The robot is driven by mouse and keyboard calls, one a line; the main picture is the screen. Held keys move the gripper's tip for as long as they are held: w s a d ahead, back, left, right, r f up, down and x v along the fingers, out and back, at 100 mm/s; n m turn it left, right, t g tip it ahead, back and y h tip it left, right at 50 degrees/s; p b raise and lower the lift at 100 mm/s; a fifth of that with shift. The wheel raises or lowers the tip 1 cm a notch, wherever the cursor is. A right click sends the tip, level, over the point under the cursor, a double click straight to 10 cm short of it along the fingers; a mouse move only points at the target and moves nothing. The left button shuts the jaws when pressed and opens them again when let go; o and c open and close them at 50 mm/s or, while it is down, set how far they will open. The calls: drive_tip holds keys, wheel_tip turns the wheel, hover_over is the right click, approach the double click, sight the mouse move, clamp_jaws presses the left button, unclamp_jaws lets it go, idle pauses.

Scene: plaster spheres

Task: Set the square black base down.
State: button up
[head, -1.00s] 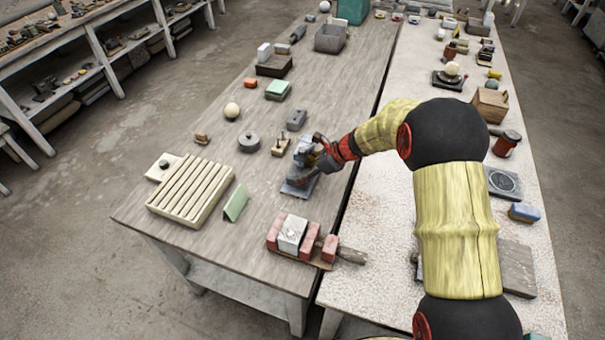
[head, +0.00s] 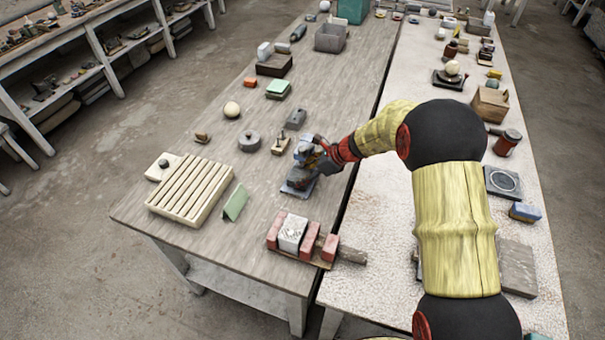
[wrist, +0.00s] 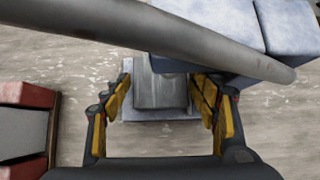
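The square dark base (head: 294,192) lies flat on the grey wooden table, just below my gripper (head: 303,178). In the wrist view it shows as a blue-grey square plate (wrist: 127,116) with a raised grey block (wrist: 160,92) on it. My gripper (wrist: 163,88) has its yellow-faced fingers apart, one on each side of the block. A narrow gap seems to show between the fingers and the block. In the head view my fingers partly hide the base.
A brick holder (head: 272,238) stands in front and a green wedge (head: 235,203) lies to the left. A wooden piece (head: 280,143), a grey lidded pot (head: 249,142) and a slatted board (head: 190,188) are nearby. Blue-grey blocks (wrist: 210,22) and a grey bar (wrist: 170,35) cross the wrist view's top.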

drive_tip(key=shift+r, duration=0.25)
drive_tip(key=p+v, duration=0.3)
drive_tip(key=v, duration=0.9)
drive_tip(key=shift+r, duration=0.45)
drive_tip(key=s+d+r+n+h, duration=0.3)
drive_tip(key=s+r+n, duration=0.8)
drive_tip(key=s+r, duration=0.45)
drive_tip(key=s+d+r+n+t+h, duration=0.1)
drive_tip(key=s+d+n, duration=0.3)
drive_tip(key=s, duration=0.6)
drive_tip(key=s+d+r+n+t+h, duration=0.1)
drive_tip(key=s+d+r+n+h, duration=0.2)
drive_tip(key=s, duration=0.7)
drive_tip(key=d+n, duration=0.2)
drive_tip(key=n, duration=0.2)
drive_tip(key=shift+t+h, duration=0.4)
